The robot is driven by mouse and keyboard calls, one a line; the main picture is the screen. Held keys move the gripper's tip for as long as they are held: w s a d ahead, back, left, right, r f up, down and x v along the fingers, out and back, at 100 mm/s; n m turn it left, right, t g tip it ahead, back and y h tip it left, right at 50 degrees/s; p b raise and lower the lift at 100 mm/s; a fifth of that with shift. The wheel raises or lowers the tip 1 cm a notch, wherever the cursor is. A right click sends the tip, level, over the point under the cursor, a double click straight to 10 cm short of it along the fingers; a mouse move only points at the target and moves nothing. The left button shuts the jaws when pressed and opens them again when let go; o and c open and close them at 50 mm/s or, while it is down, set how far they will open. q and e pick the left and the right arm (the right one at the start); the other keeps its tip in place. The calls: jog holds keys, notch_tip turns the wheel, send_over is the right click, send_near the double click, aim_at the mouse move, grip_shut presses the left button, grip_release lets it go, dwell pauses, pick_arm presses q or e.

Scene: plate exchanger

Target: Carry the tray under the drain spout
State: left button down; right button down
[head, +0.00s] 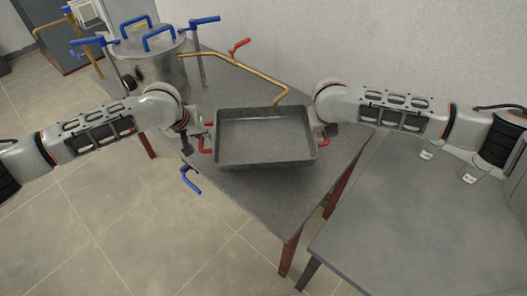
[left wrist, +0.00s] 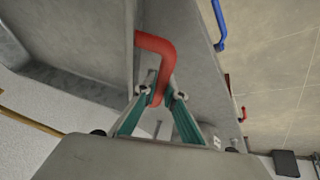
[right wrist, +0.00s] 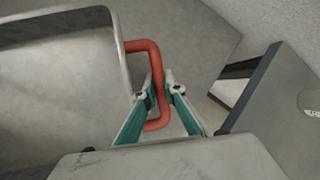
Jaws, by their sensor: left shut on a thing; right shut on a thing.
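The grey rectangular tray (head: 265,140) is level and empty, over the grey table in the head view. It has a red handle on each short side. My left gripper (head: 206,136) is shut on the left red handle, which shows in the left wrist view (left wrist: 158,52). My right gripper (head: 322,131) is shut on the right red handle, seen in the right wrist view (right wrist: 156,75). The drain spout, the end of a brass pipe (head: 250,72), comes down just behind the tray's far edge. I cannot tell how far the tray is above the table.
A steel vessel (head: 150,62) with blue handles stands behind left. A red valve lever (head: 239,46) sits on the brass pipe. A blue lever (head: 190,181) hangs at the table's left edge. A second grey table (head: 420,220) is at right. The near part of the first table (head: 280,205) is clear.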

pick_arm(q)
jog(key=shift+f, duration=0.15)
pick_arm(e)
jog(key=shift+f, duration=0.15)
